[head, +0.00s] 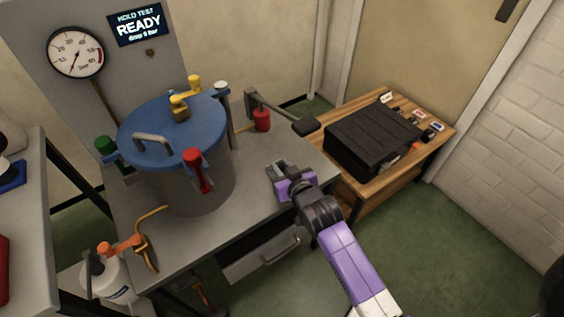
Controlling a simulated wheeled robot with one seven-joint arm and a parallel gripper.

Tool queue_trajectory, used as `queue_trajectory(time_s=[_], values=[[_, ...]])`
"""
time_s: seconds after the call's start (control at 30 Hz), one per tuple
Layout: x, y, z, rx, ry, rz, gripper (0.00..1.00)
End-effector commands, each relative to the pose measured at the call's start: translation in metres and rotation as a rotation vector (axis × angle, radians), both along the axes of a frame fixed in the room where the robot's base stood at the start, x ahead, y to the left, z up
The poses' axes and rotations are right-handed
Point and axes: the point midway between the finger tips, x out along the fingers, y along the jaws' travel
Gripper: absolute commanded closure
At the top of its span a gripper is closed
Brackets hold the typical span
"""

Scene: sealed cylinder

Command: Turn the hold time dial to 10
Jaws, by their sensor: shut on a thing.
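My gripper (277,169), purple and dark grey, reaches in from the lower right over the right front part of the grey bench top (255,205). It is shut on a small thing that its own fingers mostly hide. I cannot make out the hold time dial or its numbers anywhere in the view; a dial under the gripper would be covered. The display (138,26) at the top left reads HOLD TEST, READY, with a smaller line below. A round pressure gauge (75,52) hangs to its left.
The blue-lidded cylinder (172,130) stands on the bench left of my gripper, with red, green and yellow clamps. A lever pump (262,118) is behind the gripper. A wooden table (372,185) with a black case (370,138) stands right. An orange hose (148,240) lies front left.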

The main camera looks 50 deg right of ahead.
Motion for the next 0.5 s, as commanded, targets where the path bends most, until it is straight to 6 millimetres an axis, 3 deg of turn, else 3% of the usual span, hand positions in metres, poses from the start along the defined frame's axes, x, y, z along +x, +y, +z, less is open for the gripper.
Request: queue_trajectory(time_s=[0.5], values=[[0.0038, 0.0046, -0.0049, -0.001, -0.004, -0.273, 1.0]])
